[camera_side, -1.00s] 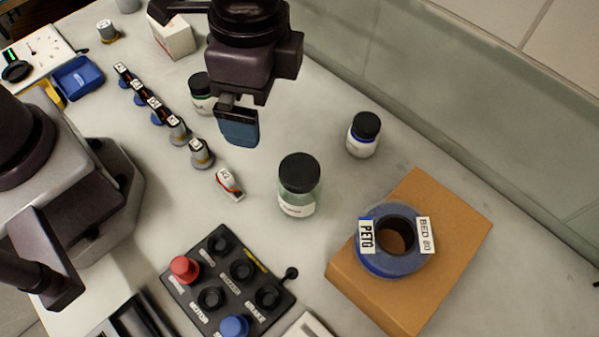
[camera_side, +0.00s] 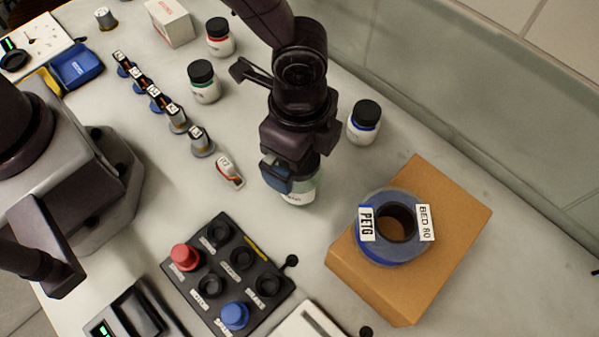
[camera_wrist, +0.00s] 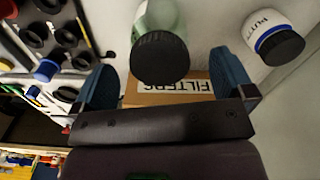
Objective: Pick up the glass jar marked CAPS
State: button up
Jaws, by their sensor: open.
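A greenish glass jar (camera_side: 301,193) with a pale label stands upright on the bench in the side view, its upper part hidden by my gripper (camera_side: 292,177). I cannot read the label. In the wrist view the jar's black lid (camera_wrist: 160,58) faces me, with its green glass body (camera_wrist: 158,20) behind. My gripper (camera_wrist: 163,66) is open, and its two blue fingers stand on either side of the lid with gaps between. I cannot tell how far down the jar the fingertips reach.
White jars with black lids stand nearby: blue-banded (camera_side: 364,122), green-banded (camera_side: 204,82) and red-banded (camera_side: 220,38). A cardboard box (camera_side: 452,232) carries a blue PETG spool (camera_side: 370,248). A button panel (camera_side: 227,272) lies in front. A small part (camera_side: 229,170) lies left of the glass jar.

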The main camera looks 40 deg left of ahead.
notch_tip(320, 180, down, 4)
jog(key=shift+f, duration=0.1)
jog(key=c, duration=1)
jog(key=shift+r, duration=0.2)
jog(key=shift+c, duration=0.3)
